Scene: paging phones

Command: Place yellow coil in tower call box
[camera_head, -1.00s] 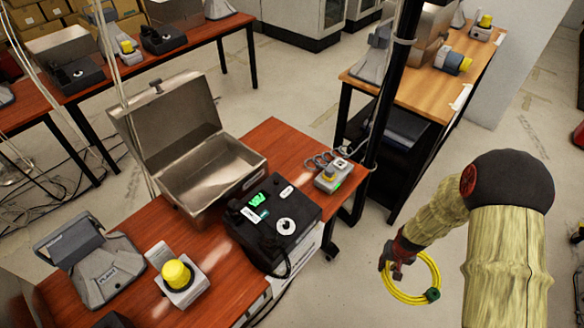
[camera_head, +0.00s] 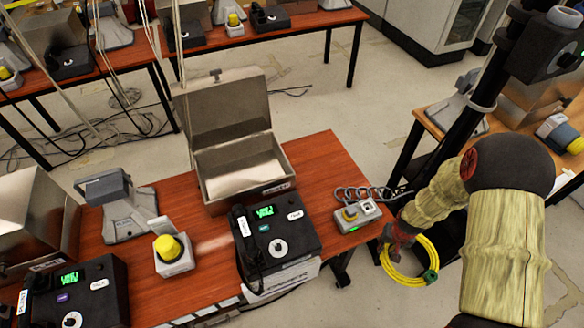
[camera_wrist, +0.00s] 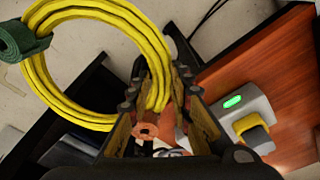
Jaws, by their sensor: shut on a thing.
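The yellow coil (camera_head: 408,281), a ring of cable with a dark green wrap, hangs from my gripper (camera_head: 390,238) beyond the table's right end. In the wrist view the coil (camera_wrist: 140,30) passes between the fingers of my gripper (camera_wrist: 160,88), which are shut on its edge. An open metal box (camera_head: 238,172) stands on the red-brown table with its lid raised, left of my gripper. Its inside looks empty; the small label on its front is too small to read. Another metal box (camera_head: 28,222) is partly in view at the left edge, so I cannot tell which is the tower box.
A black paging phone (camera_head: 277,243) stands in front of the open box. A grey button unit (camera_head: 355,215) with a chain is near the table's right end; a yellow-button unit (camera_head: 172,255) and grey stand (camera_head: 122,210) are left. A dark pole (camera_head: 500,75) rises behind my arm.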

